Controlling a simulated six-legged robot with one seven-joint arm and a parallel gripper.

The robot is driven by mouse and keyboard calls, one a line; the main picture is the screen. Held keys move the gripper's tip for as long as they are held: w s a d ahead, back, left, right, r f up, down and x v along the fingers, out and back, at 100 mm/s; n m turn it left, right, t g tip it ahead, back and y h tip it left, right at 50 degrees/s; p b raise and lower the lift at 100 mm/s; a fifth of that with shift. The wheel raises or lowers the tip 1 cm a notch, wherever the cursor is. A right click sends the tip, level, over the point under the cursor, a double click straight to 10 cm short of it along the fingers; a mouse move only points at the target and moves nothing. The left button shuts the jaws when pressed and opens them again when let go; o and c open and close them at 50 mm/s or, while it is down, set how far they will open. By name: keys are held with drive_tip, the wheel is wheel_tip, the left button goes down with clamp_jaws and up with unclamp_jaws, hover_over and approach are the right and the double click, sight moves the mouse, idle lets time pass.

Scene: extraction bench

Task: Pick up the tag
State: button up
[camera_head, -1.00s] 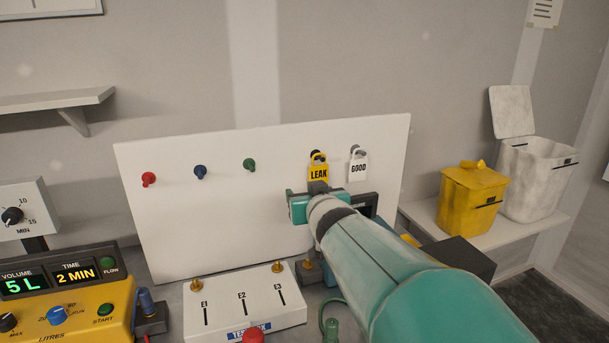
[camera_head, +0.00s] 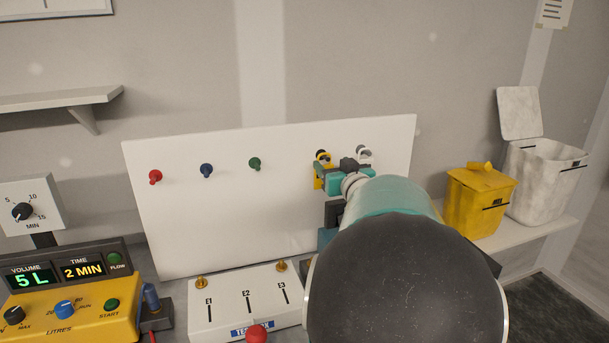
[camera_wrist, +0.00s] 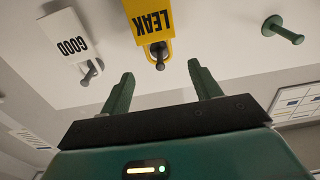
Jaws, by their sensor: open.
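A yellow tag marked LEAK (camera_head: 318,181) hangs from a dark peg on the white board, partly hidden by my gripper (camera_head: 345,176). A white tag marked GOOD (camera_head: 366,155) hangs on the peg to its right; my gripper and arm cover most of it. The wrist view is upside down. There my gripper (camera_wrist: 160,74) is open and empty, its two green fingers apart. The LEAK tag (camera_wrist: 150,18) and its peg end lie ahead, between the finger lines. The GOOD tag (camera_wrist: 68,42) is beyond the left finger. I see no contact with either tag.
The white board (camera_head: 215,225) also bears red (camera_head: 155,176), blue (camera_head: 206,170) and green (camera_head: 255,163) pegs. Below are a white box with E1 to E3 slots (camera_head: 225,318) and a yellow control unit (camera_head: 85,318). A yellow bin (camera_head: 475,205) and a white bin (camera_head: 535,190) stand right.

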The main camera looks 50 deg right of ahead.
sight(326, 159)
drive_tip(key=x, duration=0.5)
drive_tip(key=shift+w+f, duration=0.15)
drive_tip(key=c, duration=1.3)
drive_tip(key=shift+r, duration=0.65)
drive_tip(key=shift+s+a+r, duration=0.15)
drive_tip(key=shift+s, duration=0.15)
drive_tip(key=v, duration=1.7)
drive_tip(key=shift+s, duration=0.2)
